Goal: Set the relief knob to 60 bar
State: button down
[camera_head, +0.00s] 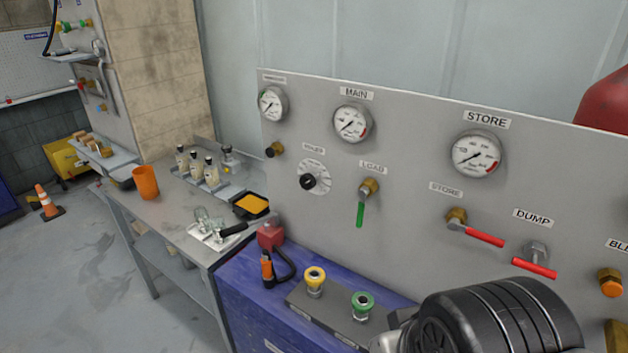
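A black knob (308,182) sits on a round pale scale plate on the grey gauge panel (400,130), left of the LOAD valve. The label above it is too blurred to read surely, but it is the only knob with a scale in view. Its pointer setting and scale figures are too small to read. The MAIN gauge (352,123) is above and to the right of the knob. My gripper's fingers do not show. A black ribbed part of my arm fills the lower right, apart from the knob.
The LOAD valve's green lever (360,214) hangs down close right of the knob. Red STORE (484,239) and DUMP (534,269) levers are farther right. Yellow (315,281) and green (362,305) fittings stand below the panel. A bench with bottles (196,168) is left.

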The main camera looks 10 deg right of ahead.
aim_at(307, 182)
jog(key=j+z, duration=0.2)
jog(key=z, duration=0.25)
jog(key=i+j+z, duration=0.1)
jog(key=j+z, duration=0.2)
jog(key=z, duration=0.15)
jog(key=j+z, duration=0.25)
jog(key=z, duration=0.2)
